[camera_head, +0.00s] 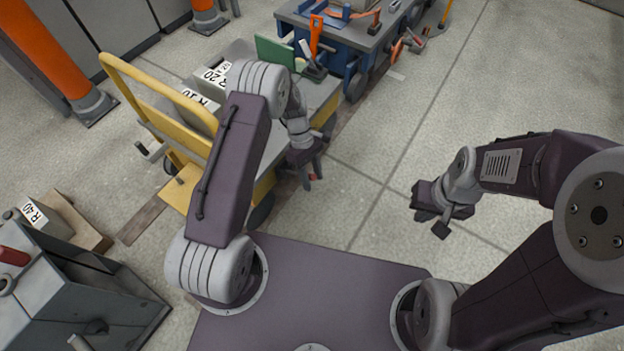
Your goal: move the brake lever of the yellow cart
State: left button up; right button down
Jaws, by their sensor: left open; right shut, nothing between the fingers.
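The yellow cart (178,188) stands at the left, with a raised yellow tube handle and boxes on its deck. My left arm crosses in front of it and hides part of its deck and side. My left gripper (311,176) is open and points down beside the cart's right side. A small red piece shows at its fingertips; I cannot tell whether it is the brake lever or whether the fingers touch it. My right gripper (433,222) is shut and empty, over clear floor right of the cart.
A blue cart (354,45) with tools on top stands behind the yellow one. Orange posts (42,48) stand at the far left. A grey cabinet (75,300) and a box marked R 40 (45,217) are at the lower left. The floor at the right is clear.

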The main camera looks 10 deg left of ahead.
pick_arm(q)
grip_shut()
dwell(1.4)
